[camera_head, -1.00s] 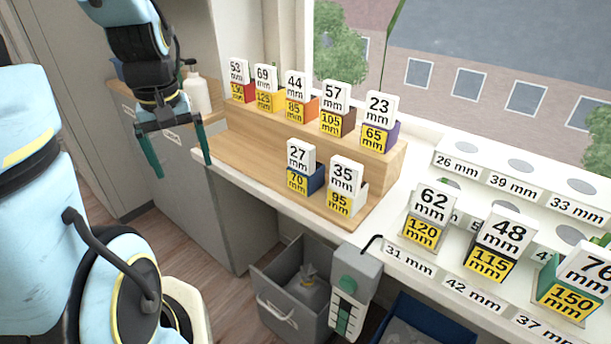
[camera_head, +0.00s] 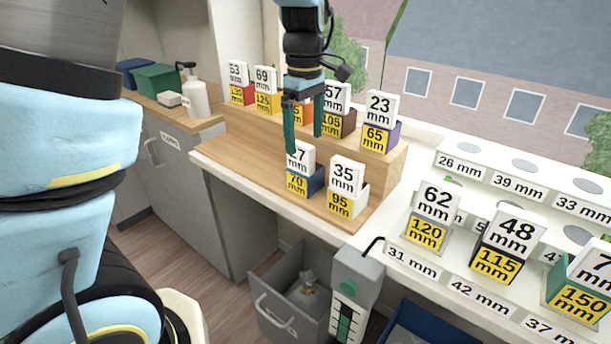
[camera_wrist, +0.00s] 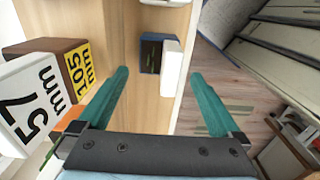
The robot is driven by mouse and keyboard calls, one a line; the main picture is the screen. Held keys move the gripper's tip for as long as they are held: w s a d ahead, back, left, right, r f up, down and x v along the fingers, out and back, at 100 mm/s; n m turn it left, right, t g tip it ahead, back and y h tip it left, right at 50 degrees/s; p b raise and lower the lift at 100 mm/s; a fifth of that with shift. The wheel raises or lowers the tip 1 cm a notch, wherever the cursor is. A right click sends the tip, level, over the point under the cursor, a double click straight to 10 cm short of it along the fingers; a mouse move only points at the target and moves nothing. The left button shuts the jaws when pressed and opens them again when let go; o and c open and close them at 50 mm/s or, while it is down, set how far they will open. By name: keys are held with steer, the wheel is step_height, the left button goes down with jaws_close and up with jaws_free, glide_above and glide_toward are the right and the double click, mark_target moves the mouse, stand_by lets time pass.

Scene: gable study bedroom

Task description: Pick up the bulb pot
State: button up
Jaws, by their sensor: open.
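Several small pots with white and yellow number cards stand on a two-step wooden stand and the white sill; I cannot tell from the labels which is the bulb pot. My gripper (camera_head: 305,140) is open and empty, its teal fingers pointing down above the stand's lower step. Below it is the dark blue pot (camera_head: 316,181) marked 27 mm and 70 mm. In the wrist view this blue pot (camera_wrist: 151,53) with its white card lies between the finger lines, beyond the tips and apart from them. The fingers partly hide the 44 mm pot (camera_head: 300,113) in the head view.
The brown 57 mm pot (camera_head: 338,122) is close behind the gripper; it shows at left in the wrist view (camera_wrist: 58,75). The 35 mm pot (camera_head: 346,186) stands right of the blue one. The wooden stand (camera_head: 240,155) has bare space at left.

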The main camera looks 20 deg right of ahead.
mark_target(306, 160)
steer(key=shift+d+f+p, duration=0.1)
steer(key=shift+f+p, duration=0.7)
steer(key=shift+f, duration=2.75)
steer(key=shift+c, duration=0.2)
jaws_close()
steer(key=shift+r, duration=0.1)
